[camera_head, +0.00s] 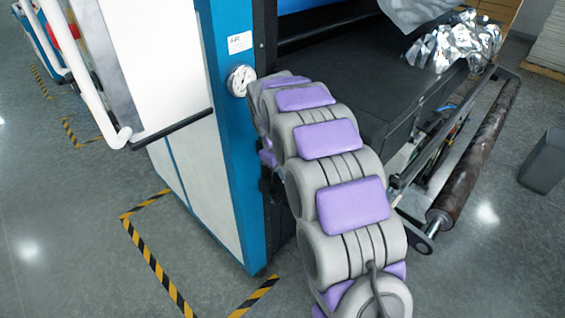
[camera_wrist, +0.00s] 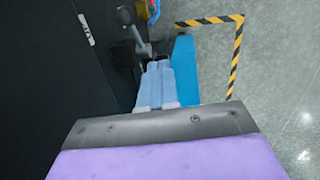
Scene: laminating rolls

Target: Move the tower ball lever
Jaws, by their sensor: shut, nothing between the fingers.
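In the wrist view, a grey lever (camera_wrist: 137,32) with a rounded end stands at the top, left of centre, against the dark machine side. I take it to be the ball lever. My gripper (camera_wrist: 157,65) is shut and empty, with its two blue-grey fingers side by side. Its tips are just below the lever's lower end in the picture. I cannot tell whether they touch it. In the head view my own arm hides the gripper and the lever.
The blue and white machine tower (camera_head: 228,140) carries a round gauge (camera_head: 240,80). Right of my arm are a black machine bed (camera_head: 375,75) and a long dark roll (camera_head: 480,150). Yellow-black tape (camera_head: 150,258) marks the floor, which is open at the left.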

